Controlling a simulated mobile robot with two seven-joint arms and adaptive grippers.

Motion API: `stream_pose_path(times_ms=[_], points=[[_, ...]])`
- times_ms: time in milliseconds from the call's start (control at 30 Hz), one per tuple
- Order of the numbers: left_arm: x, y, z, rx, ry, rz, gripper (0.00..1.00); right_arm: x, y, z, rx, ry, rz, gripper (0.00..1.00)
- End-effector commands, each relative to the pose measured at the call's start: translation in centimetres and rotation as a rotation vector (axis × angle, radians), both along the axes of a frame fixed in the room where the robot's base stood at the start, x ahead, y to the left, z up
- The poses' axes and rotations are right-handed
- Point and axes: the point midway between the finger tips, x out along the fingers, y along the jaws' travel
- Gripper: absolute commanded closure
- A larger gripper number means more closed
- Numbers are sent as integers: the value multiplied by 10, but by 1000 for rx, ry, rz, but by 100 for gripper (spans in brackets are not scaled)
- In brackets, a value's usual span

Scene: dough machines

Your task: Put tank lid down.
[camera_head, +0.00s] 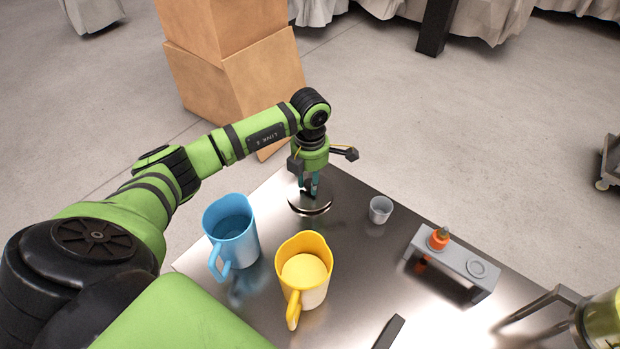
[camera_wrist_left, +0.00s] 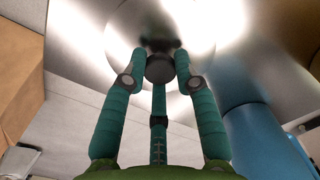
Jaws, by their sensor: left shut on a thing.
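The tank lid (camera_head: 311,205) is a round shiny metal disc near the table's far left corner. It also shows in the left wrist view (camera_wrist_left: 197,32), with a dark knob (camera_wrist_left: 160,68) at its middle. My left gripper (camera_head: 310,190) points down over the lid, and its teal fingers (camera_wrist_left: 158,62) are shut on the knob. The lid is at or just above the tabletop; I cannot tell whether it touches.
A blue pitcher (camera_head: 232,238) and a yellow pitcher (camera_head: 304,268) stand near the lid. A small grey cup (camera_head: 380,209) is right of it. A grey stand (camera_head: 450,262) holds an orange bottle (camera_head: 438,238). Cardboard boxes (camera_head: 235,75) stand beyond the metal table (camera_head: 365,285).

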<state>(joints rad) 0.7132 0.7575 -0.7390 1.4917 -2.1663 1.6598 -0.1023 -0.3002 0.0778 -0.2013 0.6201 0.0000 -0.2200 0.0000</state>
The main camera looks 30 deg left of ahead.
Motion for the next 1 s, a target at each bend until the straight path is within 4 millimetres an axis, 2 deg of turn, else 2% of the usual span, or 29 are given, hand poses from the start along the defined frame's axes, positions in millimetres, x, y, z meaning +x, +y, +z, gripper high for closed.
stream_pose_path(times_ms=[100,133,167,200,467,633,767,1000], points=[[0,0,-4,0,0,0,100,1,0,-4,0,-1,0,60],[0,0,-4,0,0,0,66,1,0,-4,0,-1,0,60],[0,0,-3,0,0,0,54,1,0,-3,0,-1,0,60],[0,0,-3,0,0,0,47,1,0,-3,0,-1,0,60],[0,0,-3,0,0,0,47,1,0,-3,0,-1,0,60],[1,0,5,0,-2,0,47,1,0,0,-1,-1,-1,60],[1,0,26,1,-6,-1,47,1,0,-3,-1,-1,-1,60],[1,0,79,1,-6,0,47,1,-1,-9,-1,-1,-2,60]])
